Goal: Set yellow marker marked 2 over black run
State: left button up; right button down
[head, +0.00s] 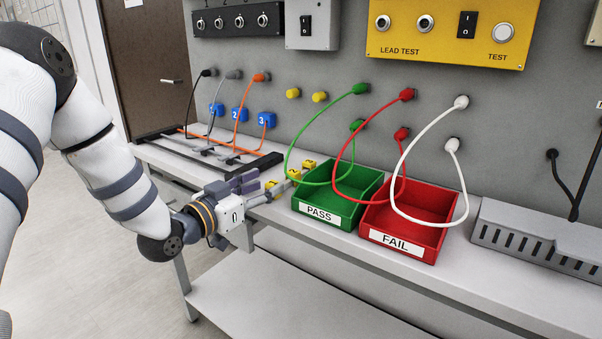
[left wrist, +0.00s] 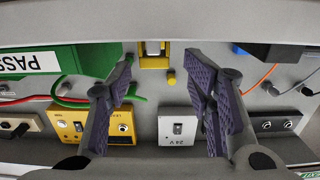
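Several small yellow markers sit in a row on the bench beside the green tray: one nearest my gripper (head: 271,187), a middle one (head: 294,174) and a far one (head: 309,164). Their numbers are too small to read. A yellow marker (left wrist: 153,60) shows between and beyond my fingers in the left wrist view. My left gripper (head: 264,188) is open and empty, low at the bench's front edge by the nearest marker. The black run (head: 191,100) drops from a black plug on the panel to the black frame at the left. My right gripper is out of view.
Grey and orange runs (head: 243,105) hang beside the black one, near blue numbered blocks (head: 239,114). The black frame (head: 238,176) stands on the bench. A green PASS tray (head: 322,222) and red FAIL tray (head: 437,252) lie right of the markers, with looping cables above.

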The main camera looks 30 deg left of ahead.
aim_at(290, 173)
pick_arm(q)
jog(key=w, duration=0.3)
jog(key=w+d+b, duration=0.1)
jog(key=w, duration=0.4)
jog(key=shift+w+d+f, duration=0.15)
jog(key=shift+w+f, duration=0.15)
jog(key=shift+w, duration=0.05)
jog(key=shift+r, duration=0.1)
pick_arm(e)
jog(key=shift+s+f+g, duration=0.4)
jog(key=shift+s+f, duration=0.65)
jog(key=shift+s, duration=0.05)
pick_arm(q)
jog(key=c, duration=0.9)
